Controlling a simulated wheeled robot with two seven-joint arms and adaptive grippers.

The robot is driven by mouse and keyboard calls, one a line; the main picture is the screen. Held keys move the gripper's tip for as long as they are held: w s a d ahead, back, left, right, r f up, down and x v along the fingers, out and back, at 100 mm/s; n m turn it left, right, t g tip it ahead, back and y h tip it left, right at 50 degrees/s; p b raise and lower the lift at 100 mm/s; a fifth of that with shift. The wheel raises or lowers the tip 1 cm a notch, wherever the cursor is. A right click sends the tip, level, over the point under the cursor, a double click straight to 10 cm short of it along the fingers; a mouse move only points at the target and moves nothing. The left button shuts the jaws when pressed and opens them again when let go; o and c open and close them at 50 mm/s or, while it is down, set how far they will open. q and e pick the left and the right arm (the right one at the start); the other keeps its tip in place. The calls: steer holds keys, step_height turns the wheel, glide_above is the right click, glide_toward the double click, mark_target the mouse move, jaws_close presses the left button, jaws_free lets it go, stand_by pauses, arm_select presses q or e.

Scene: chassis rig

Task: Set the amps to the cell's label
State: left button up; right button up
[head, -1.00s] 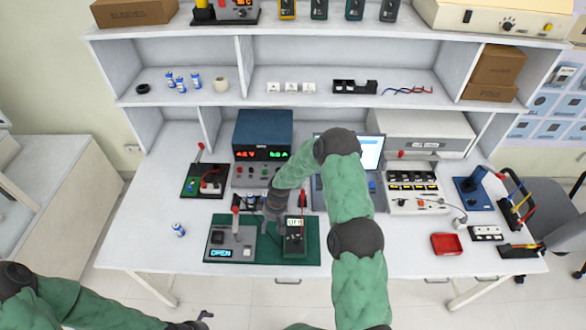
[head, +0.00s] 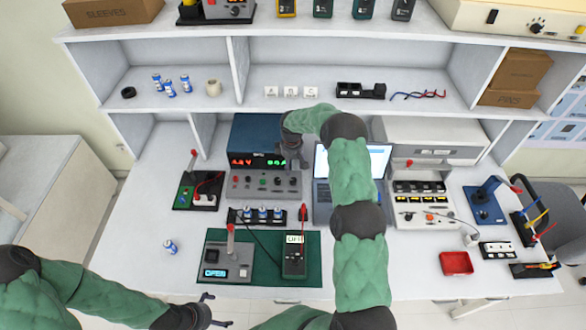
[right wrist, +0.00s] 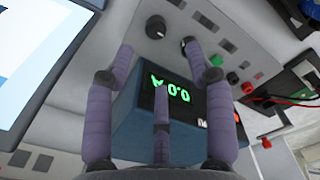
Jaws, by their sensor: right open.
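The bench power supply (head: 265,155) has a blue top, a red readout on the left and a green one on the right. In the right wrist view its green amps readout (right wrist: 170,90) shows inverted and looks like 0.0 A. A black knob (right wrist: 156,27) and a second dark knob (right wrist: 190,46) lie beyond my fingers. My right gripper (head: 292,158) is open and empty in front of the supply's right side, apart from the knobs. Blue-and-white cells (head: 262,213) stand in a black holder; their labels are too small to read. My left gripper (head: 216,310) is open and empty at the lower front.
A tester reading OPEN (head: 228,262) and a multimeter (head: 294,258) sit on a green mat. A laptop (head: 350,165) is close right of the supply. A red tray (head: 456,263) lies at right.

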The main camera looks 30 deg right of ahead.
mark_target(293, 179)
steer(key=f, duration=1)
steer(key=shift+w+d+f, duration=0.35)
jaws_close()
